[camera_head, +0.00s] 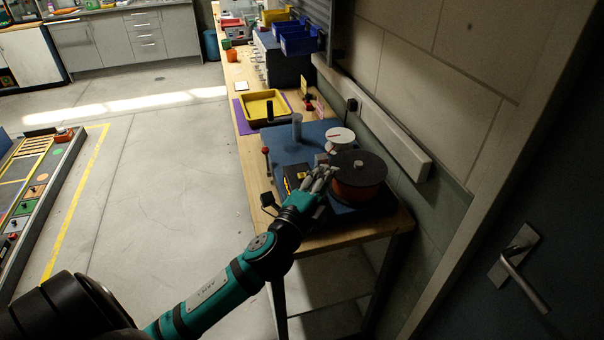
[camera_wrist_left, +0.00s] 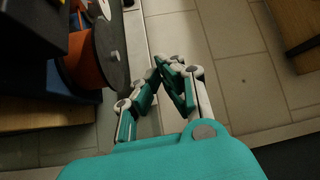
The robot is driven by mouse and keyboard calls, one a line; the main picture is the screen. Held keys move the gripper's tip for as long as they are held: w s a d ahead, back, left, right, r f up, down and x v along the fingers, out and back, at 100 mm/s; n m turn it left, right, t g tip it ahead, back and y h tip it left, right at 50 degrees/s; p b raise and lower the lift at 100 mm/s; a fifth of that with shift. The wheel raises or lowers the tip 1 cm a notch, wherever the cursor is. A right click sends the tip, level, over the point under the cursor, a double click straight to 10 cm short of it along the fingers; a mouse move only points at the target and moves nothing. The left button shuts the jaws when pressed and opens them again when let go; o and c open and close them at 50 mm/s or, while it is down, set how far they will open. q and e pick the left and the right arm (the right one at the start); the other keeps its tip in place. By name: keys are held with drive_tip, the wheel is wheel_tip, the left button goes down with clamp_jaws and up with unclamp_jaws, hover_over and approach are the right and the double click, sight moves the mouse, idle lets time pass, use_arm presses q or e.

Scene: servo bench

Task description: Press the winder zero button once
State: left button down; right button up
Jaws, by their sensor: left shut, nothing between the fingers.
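The winder is on the near end of the bench, on a blue base (camera_head: 290,135). It carries a large spool (camera_head: 357,176) with a dark top disc and orange-red winding, a white disc (camera_head: 340,137), and a dark box with a yellow mark (camera_head: 294,176). I cannot make out the zero button. My left gripper (camera_head: 325,171) is shut and empty, over the winder just left of the spool, hiding part of it. In the left wrist view its fingertips (camera_wrist_left: 166,66) meet, and the spool (camera_wrist_left: 88,55) is to their left, apart from them.
A yellow tray (camera_head: 264,106) lies behind the winder on the wooden bench (camera_head: 245,150). A red-topped post (camera_head: 266,158) and a grey post (camera_head: 297,126) stand nearby. The wall with a white rail (camera_head: 385,135) bounds the right side.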

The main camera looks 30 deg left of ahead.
use_arm(q)
drive_tip(key=w+d+r+m+g+h, duration=0.35)
drive_tip(key=m+h, duration=0.35)
drive_tip(key=m, duration=0.7)
drive_tip(key=w+d+r+m+g+h, duration=0.25)
drive_tip(key=r+m+h, duration=0.4)
drive_tip(key=m, duration=0.75)
drive_tip(key=a+f+m+g+y, duration=0.2)
drive_tip(key=a+f+m+y, duration=0.1)
drive_tip(key=a, duration=0.5)
drive_tip(key=a+f+m+g+y, duration=0.3)
drive_tip(key=a+m+y, duration=0.1)
drive_tip(key=a, duration=0.4)
drive_tip(key=shift+w+m+g, duration=0.2)
drive_tip(key=shift+m+g, duration=0.1)
drive_tip(key=shift+m, duration=0.4)
drive_tip(key=shift+a+f, duration=0.1)
drive_tip(key=shift+f, duration=0.2)
